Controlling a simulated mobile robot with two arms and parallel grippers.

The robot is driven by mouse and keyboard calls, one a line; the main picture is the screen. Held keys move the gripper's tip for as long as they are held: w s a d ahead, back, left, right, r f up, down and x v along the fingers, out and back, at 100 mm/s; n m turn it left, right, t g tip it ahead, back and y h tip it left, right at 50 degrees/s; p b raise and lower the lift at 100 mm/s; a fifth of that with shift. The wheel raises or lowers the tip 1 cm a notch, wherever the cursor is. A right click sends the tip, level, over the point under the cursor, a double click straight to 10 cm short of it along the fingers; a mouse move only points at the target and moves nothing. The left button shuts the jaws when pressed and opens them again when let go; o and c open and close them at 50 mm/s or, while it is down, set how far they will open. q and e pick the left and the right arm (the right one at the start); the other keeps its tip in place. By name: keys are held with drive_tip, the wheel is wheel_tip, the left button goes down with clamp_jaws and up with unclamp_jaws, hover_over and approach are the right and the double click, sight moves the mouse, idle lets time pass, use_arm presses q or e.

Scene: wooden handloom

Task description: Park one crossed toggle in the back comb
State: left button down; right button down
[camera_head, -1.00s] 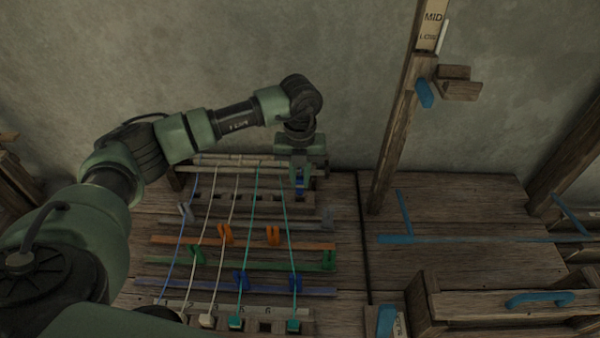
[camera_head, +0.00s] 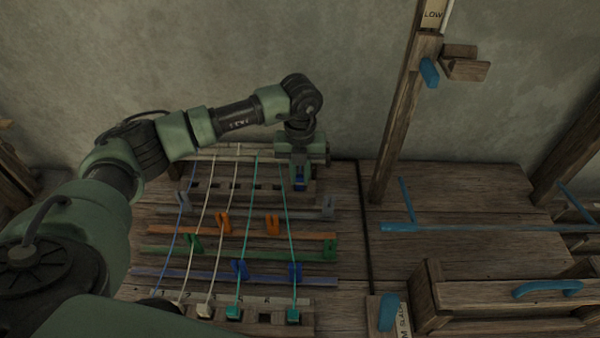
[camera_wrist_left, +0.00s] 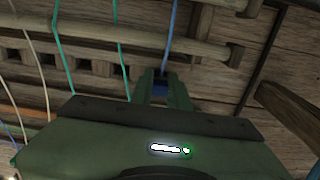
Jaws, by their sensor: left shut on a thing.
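My left gripper (camera_head: 299,184) points down over the right end of the back comb (camera_head: 265,186), shut on a small blue toggle (camera_wrist_left: 160,88). A blue thread (camera_wrist_left: 171,40) runs up from that toggle in the left wrist view. I cannot tell whether the toggle sits in a slot or just above it. Teal toggles (camera_head: 233,312) (camera_head: 293,315) and a white toggle (camera_head: 205,310) sit at the numbered front comb (camera_head: 265,301), their threads running back over the loom. My right gripper is not in view.
Coloured bars with orange (camera_head: 272,225), green (camera_head: 194,244) and blue (camera_head: 240,269) clips lie between the combs. A wooden post (camera_head: 392,135) with a blue-handled peg stands right of the gripper. A wooden box (camera_head: 500,297) stands front right.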

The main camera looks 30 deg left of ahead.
use_arm(q)
drive_tip(key=shift+f, duration=0.35)
drive_tip(key=c, duration=1.3)
unclamp_jaws()
drive_tip(key=shift+r, duration=0.1)
drive_tip(key=shift+r+b, duration=0.55)
drive_tip(key=shift+r, duration=3.3)
